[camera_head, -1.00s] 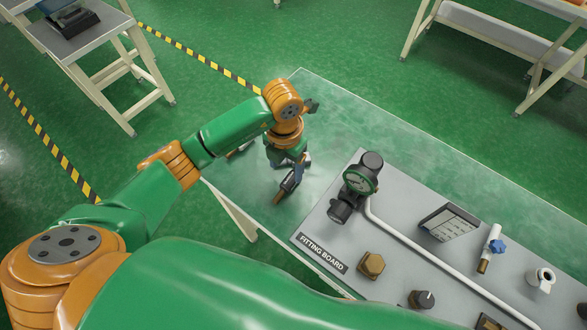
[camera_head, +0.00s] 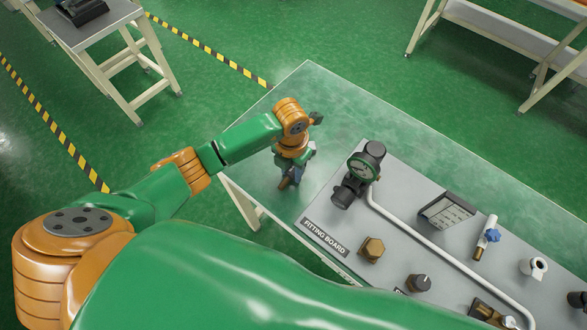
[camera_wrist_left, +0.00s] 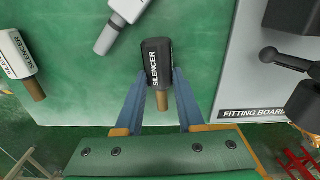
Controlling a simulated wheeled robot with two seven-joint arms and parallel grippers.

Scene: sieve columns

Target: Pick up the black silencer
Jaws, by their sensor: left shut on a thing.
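The black silencer (camera_wrist_left: 157,62), a dark body lettered SILENCER with a brass threaded end (camera_wrist_left: 163,100), is between the two blue fingers of my left gripper (camera_wrist_left: 160,98) in the left wrist view. The fingers are shut on it. I cannot tell whether it still touches the green tabletop (camera_head: 330,110). In the head view my left gripper (camera_head: 291,173) points down over the near left part of the table, and its wrist hides most of the silencer. Only the brass end (camera_head: 285,183) shows there. My right gripper is not in view.
A white silencer (camera_wrist_left: 14,52) and a grey part (camera_wrist_left: 120,22) lie nearby in the wrist view. The grey fitting board (camera_head: 335,222), with a gauge regulator (camera_head: 360,172) and a hex brass fitting (camera_head: 371,249), is to the right.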

